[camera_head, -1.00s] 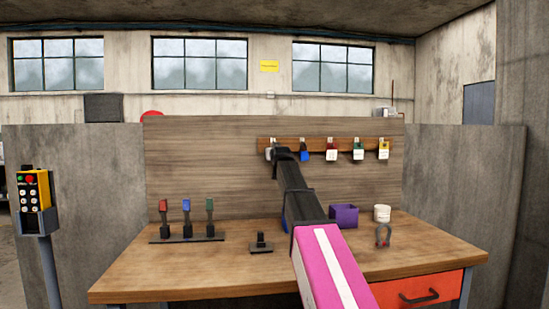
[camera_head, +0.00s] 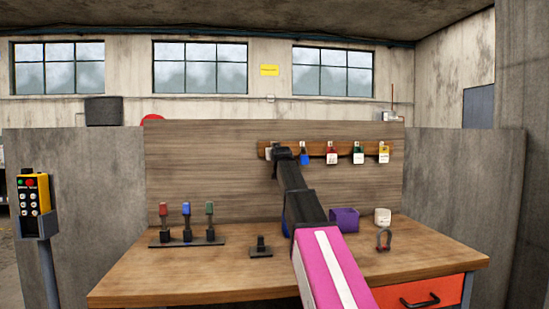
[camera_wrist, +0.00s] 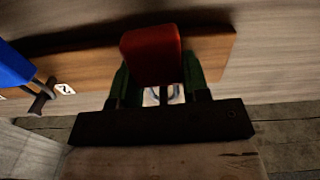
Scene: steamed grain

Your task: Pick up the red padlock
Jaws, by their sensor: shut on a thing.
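The red padlock (camera_wrist: 151,55) is in the wrist view, its red body between the two dark green fingers of my gripper (camera_wrist: 158,85). My gripper is shut on it. A pale curved piece shows below the body, partly hidden by the gripper. In the head view my gripper (camera_head: 281,154) is at the left end of the wooden hook rail (camera_head: 318,147), and the padlock is hidden behind it. I cannot tell whether the padlock still touches its hook.
A blue padlock (camera_wrist: 14,66) hangs close by; red (camera_head: 332,148), green (camera_head: 358,148) and yellow (camera_head: 384,149) ones hang farther right.

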